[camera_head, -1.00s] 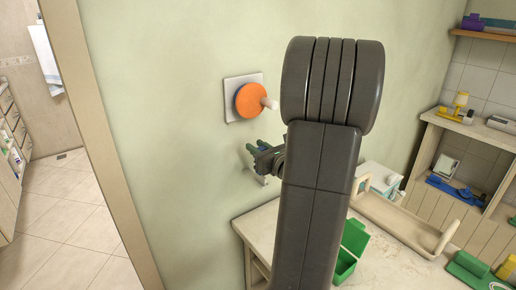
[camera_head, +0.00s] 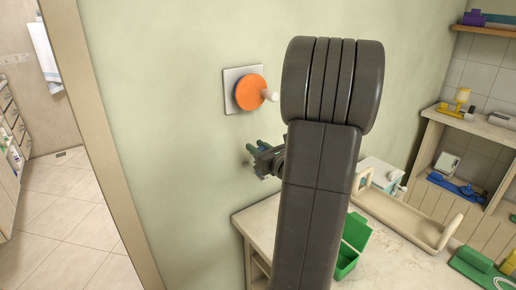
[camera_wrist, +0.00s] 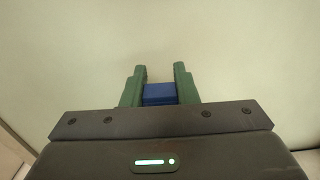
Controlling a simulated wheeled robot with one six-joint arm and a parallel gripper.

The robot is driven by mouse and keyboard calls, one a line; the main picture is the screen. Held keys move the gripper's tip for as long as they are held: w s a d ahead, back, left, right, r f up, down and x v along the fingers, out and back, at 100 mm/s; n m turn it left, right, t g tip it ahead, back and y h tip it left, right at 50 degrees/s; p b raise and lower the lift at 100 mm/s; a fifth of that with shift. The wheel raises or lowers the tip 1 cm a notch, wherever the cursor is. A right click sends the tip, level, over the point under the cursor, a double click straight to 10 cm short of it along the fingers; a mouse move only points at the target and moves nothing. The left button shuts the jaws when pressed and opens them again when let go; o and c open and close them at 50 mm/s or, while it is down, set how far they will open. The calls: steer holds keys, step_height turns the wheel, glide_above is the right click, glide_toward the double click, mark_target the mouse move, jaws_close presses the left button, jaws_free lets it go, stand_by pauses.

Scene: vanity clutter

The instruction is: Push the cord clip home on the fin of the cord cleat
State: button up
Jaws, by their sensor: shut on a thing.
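My gripper (camera_head: 257,148) is close to the pale green wall, partly hidden behind my own arm in the head view. In the wrist view its two green fingers (camera_wrist: 160,88) are shut on a small blue block, which I take to be the cord clip (camera_wrist: 159,94). The block sits between the fingers, and its far end does not show. In the head view the clip cannot be told apart from the fingers. I cannot make out the cord cleat or its fin in either view. In the wrist view only plain wall shows beyond the fingertips.
An orange disc (camera_head: 249,94) with a pale peg is on a square wall plate above my gripper. Below right, a pale counter (camera_head: 262,222) holds an open green box (camera_head: 349,252) and a beige rack (camera_head: 412,222). A doorway is at the left.

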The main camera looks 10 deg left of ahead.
steer(key=shift+f+b, duration=0.4)
steer(key=shift+f, duration=0.1)
steer(key=o, duration=1)
steer(key=shift+d, duration=0.1)
steer(key=b+v, duration=0.1)
steer(key=v, duration=1.2)
steer(key=shift+s+d+r, duration=0.1)
steer(key=shift+s+d, duration=0.1)
steer(key=shift+s, duration=0.05)
steer(key=shift+a, duration=0.1)
steer(key=p+x, duration=0.1)
steer(key=x, duration=1.2)
steer(key=shift+w+a, duration=0.25)
steer(key=shift+w, duration=0.05)
steer(key=shift+r+p, duration=0.2)
steer(key=shift+p, duration=0.1)
steer(key=shift+s+d+f, duration=0.1)
